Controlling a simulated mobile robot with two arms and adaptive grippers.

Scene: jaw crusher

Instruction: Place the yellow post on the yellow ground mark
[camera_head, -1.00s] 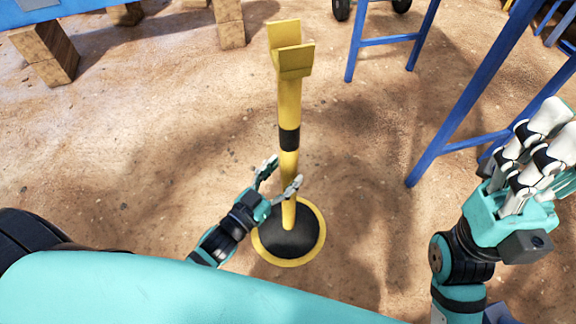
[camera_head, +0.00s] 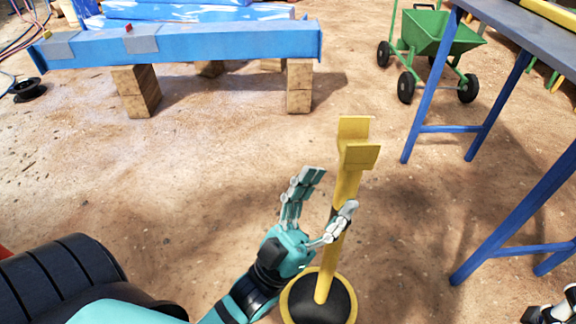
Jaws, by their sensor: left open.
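The yellow post (camera_head: 346,186) stands upright on a round black base (camera_head: 318,303) with a yellow rim, at the lower middle of the head view. Its top is a yellow U-shaped fork. My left gripper (camera_head: 328,190) is open beside the shaft, on its left, with the thumb reaching across in front of it. I cannot tell whether it touches the post. My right gripper (camera_head: 558,308) is only partly in view at the lower right corner, away from the post. I see no separate yellow ground mark; whether the yellow rim is one, I cannot tell.
A blue beam (camera_head: 190,42) rests on wooden blocks (camera_head: 137,90) at the back left. A green wheelbarrow (camera_head: 436,34) stands at the back right. A blue-legged table (camera_head: 530,30) stands at the right. The sandy ground left of the post is clear.

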